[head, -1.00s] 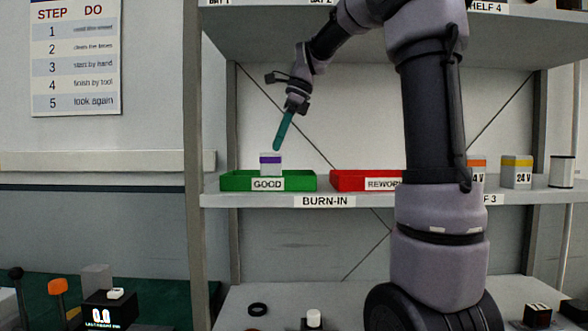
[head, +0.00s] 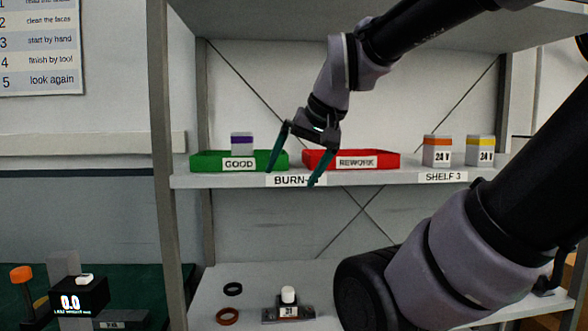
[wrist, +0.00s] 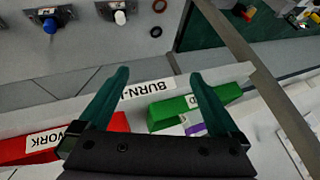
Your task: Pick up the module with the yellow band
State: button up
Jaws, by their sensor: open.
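The module with the yellow band (head: 480,152) stands upright on the shelf at the right in the head view, marked 24 V. It is right of a like module with an orange band (head: 437,152). My gripper (head: 292,178) is open and empty, its teal fingers spread and pointing down by the BURN-IN label, well left of the yellow-banded module. The wrist view shows both fingers (wrist: 158,73) with nothing between them. The yellow-banded module is not visible in the wrist view.
A green GOOD tray (head: 198,162) with a purple-banded module (head: 242,144) is left of my gripper. A red REWORK tray (head: 390,160) lies between it and the 24 V modules. A shelf above and a left post (head: 163,220) bound the space. Loose items lie on the lower shelf.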

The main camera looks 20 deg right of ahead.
aim_at(480, 149)
jog(key=z, duration=1.8)
